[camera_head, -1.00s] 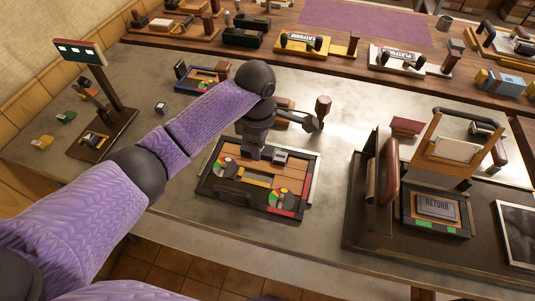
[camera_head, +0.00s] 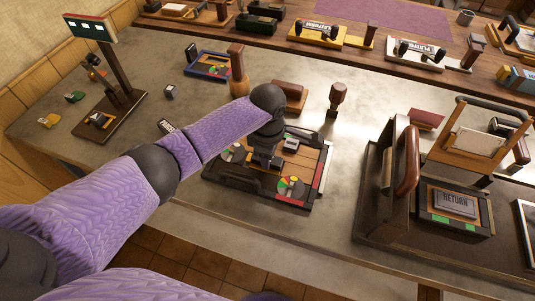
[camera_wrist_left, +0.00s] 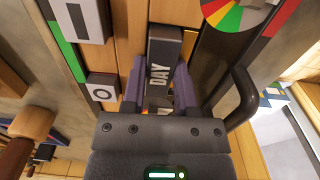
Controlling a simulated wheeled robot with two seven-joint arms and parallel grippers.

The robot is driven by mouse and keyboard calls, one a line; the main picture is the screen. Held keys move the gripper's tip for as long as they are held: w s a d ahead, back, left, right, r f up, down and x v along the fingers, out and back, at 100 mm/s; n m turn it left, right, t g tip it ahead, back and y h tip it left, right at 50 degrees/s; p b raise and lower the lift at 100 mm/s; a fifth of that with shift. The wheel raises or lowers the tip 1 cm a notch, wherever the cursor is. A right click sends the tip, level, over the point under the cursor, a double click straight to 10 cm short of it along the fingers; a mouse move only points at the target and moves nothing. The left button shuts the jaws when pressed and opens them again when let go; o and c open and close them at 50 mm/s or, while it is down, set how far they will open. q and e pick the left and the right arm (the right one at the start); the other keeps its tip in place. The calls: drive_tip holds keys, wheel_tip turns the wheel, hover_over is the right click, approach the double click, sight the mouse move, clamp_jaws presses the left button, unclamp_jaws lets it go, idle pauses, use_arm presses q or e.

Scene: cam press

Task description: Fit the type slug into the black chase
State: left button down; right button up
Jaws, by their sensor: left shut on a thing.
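The black chase (camera_head: 268,196) lies flat on the bench in the middle of the head view, with a wooden bed and a colored dial (camera_head: 291,187) at its front right. My left gripper (camera_head: 264,163) is over the chase, pointing down. In the left wrist view, the gripper (camera_wrist_left: 158,90) is shut on a dark type slug (camera_wrist_left: 162,70) marked DAY, above the wooden bed between its two fingers. Whether the slug touches the bed cannot be told. The gripper and arm hide the slug in the head view. My right gripper is not in view.
White-faced blocks (camera_wrist_left: 103,93) lie left of the slug in the left wrist view. A press (camera_head: 407,165) with a RETURN plate (camera_head: 453,204) stands right of the chase. A wood-handled tool (camera_head: 337,97) stands behind.

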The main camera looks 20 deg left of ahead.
use_arm(q)
drive_tip(key=shift+s+f, duration=0.4)
drive_tip(key=shift+f, duration=0.2)
drive_tip(key=shift+c, duration=2)
unclamp_jaws()
drive_tip(key=shift+f, duration=0.15)
wheel_tip(320, 180, up, 14)
drive_tip(key=p, duration=0.4)
drive_tip(key=shift+w+f, duration=0.15)
drive_tip(key=shift+w, duration=0.2)
